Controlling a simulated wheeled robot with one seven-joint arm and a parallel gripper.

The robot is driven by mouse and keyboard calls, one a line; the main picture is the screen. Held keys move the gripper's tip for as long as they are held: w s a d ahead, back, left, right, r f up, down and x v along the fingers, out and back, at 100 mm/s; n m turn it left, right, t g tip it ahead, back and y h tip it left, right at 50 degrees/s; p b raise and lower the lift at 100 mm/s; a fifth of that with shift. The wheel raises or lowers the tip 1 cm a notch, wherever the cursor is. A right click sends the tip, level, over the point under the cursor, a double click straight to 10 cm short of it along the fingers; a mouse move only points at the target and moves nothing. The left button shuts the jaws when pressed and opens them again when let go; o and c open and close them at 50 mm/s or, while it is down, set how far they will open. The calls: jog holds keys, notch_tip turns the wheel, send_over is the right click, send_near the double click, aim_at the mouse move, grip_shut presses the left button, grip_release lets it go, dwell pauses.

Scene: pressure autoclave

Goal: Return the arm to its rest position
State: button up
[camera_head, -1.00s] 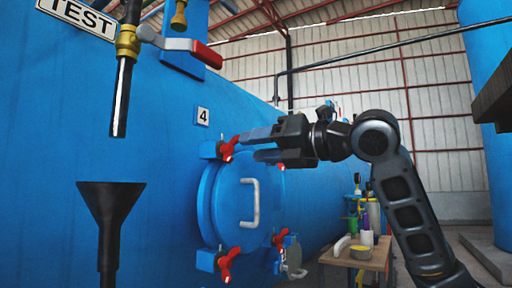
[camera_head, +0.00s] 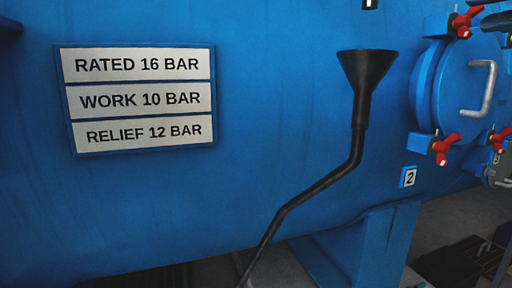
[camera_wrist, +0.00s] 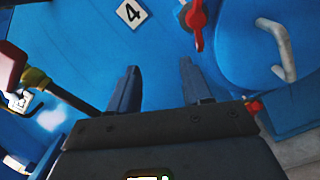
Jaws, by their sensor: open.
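In the wrist view my gripper (camera_wrist: 160,84) is open, its two dark fingers apart with nothing between them. It is in front of the blue vessel wall (camera_wrist: 75,30), near the plate marked 4 (camera_wrist: 131,12). The round blue hatch with its pale handle (camera_wrist: 282,52) is to the right of the fingers. A red clamp handle (camera_wrist: 196,22) is above the right finger. In the head view most of my arm is outside the picture; dark parts at the top right edge may belong to it.
A red-handled valve lever (camera_wrist: 10,66) and a dark pipe are left of the fingers. In the head view a black funnel (camera_head: 365,70) with a bent pipe stands before the vessel. A rating sign (camera_head: 140,98), a plate marked 2 (camera_head: 408,177) and the hatch handle (camera_head: 482,90) show too.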

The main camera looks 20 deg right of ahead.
jog(key=w+a+f+m+t+h, duration=0.1)
jog(key=w+a+f+m+t, duration=0.15)
jog(key=f+m, duration=0.8)
jog(key=w+a+f+m+t+h, duration=0.1)
jog(key=w+a+f+m, duration=0.15)
jog(key=f+m, duration=0.85)
jog(key=s+a+f+m+g+h, duration=0.15)
jog(key=s+a+f+m, duration=0.35)
jog(key=f, duration=0.6)
jog(key=s+a+f+m+g+h, duration=0.1)
jog(key=s+a+f+m+g, duration=0.15)
jog(key=s+a+f, duration=0.65)
jog(key=s+a+f+m+g+y, duration=0.15)
jog(key=s+f, duration=0.25)
jog(key=s, duration=0.7)
jog(key=s+a+f+g+y, duration=0.15)
jog(key=s+f, duration=0.25)
jog(key=s, duration=0.6)
notch_tip(320, 180, up, 24)
jog(key=p, duration=2.4)
jog(key=shift+a+f+y, duration=0.2)
jog(key=shift+a+y, duration=0.15)
jog(key=shift+y, duration=0.1)
